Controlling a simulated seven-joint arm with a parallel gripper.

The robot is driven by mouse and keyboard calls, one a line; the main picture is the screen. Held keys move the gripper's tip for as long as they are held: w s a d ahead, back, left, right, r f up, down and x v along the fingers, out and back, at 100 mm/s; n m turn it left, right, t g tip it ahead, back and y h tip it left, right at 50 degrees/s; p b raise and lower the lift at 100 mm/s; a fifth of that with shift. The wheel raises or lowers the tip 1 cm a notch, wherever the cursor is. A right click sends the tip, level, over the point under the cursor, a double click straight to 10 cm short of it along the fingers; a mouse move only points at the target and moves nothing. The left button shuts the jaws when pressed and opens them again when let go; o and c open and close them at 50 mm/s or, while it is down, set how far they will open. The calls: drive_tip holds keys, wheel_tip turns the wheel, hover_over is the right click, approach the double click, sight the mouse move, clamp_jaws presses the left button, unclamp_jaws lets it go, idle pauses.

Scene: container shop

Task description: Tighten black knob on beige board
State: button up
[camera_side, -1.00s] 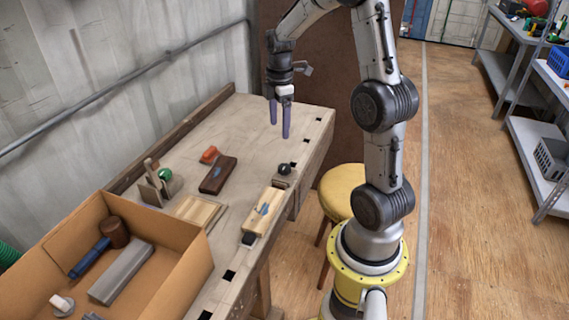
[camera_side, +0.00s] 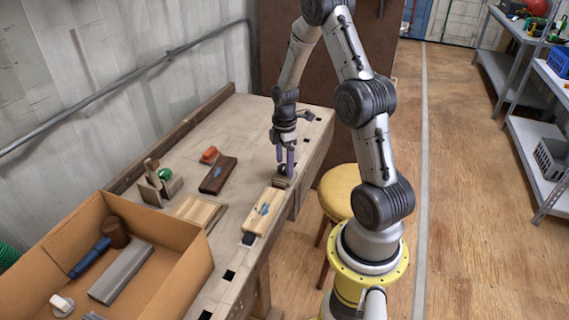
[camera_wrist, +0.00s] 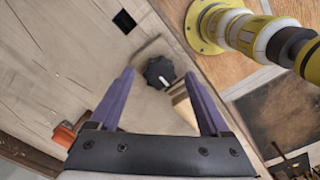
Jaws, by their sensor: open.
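The black knob (camera_side: 284,169) sits on a small block at the far end of the beige board (camera_side: 262,214), near the bench's right edge. The board has a blue mark on top. My gripper (camera_side: 284,168) points down at the knob, with its two purple fingers open and partly covering it. In the wrist view the lobed black knob (camera_wrist: 160,72) shows between the open fingertips (camera_wrist: 160,74). I cannot tell whether either finger touches it. Part of the beige board (camera_wrist: 184,108) shows beside the right finger there.
A cardboard box (camera_side: 185,285) with a mallet fills the near end. A yellow stool (camera_side: 343,190) stands right.

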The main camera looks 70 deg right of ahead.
drive_tip(key=shift+f, duration=0.35)
drive_tip(key=shift+c, duration=0.3)
clamp_jaws()
